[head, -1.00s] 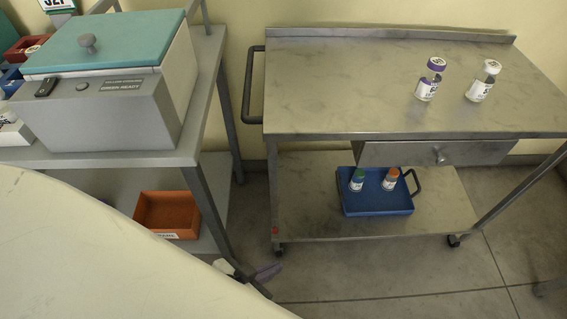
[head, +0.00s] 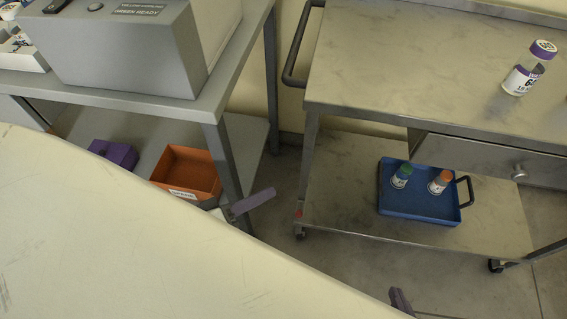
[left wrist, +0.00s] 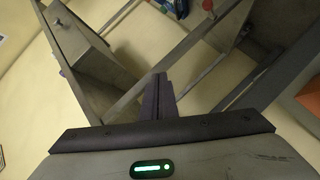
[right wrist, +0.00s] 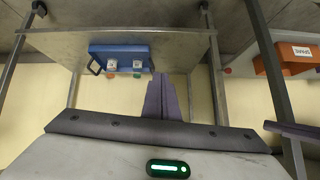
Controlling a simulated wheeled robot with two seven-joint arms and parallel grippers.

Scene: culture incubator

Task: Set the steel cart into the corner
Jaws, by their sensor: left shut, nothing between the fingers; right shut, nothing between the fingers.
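The steel cart (head: 400,60) stands on the floor at the right in the head view, partly cut off. It has a marbled top, a drawer (head: 490,160), a lower shelf (head: 335,200), castors and a dark bar handle (head: 299,45) at its left end. My left gripper (head: 254,202) is shut and empty, left of the cart, beside the bench leg. My right gripper (head: 400,299) is shut and empty, in front of the cart. Neither touches the cart. The right wrist view shows the cart's lower shelf (right wrist: 190,45) beyond the shut fingers.
A bench (head: 235,75) with a grey device (head: 130,50) stands left of the cart, with a narrow floor gap between. An orange bin (head: 186,172) sits on its lower shelf. A purple-capped bottle (head: 527,72) stands on the cart top; a blue tray (head: 418,207) with two vials lies below.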

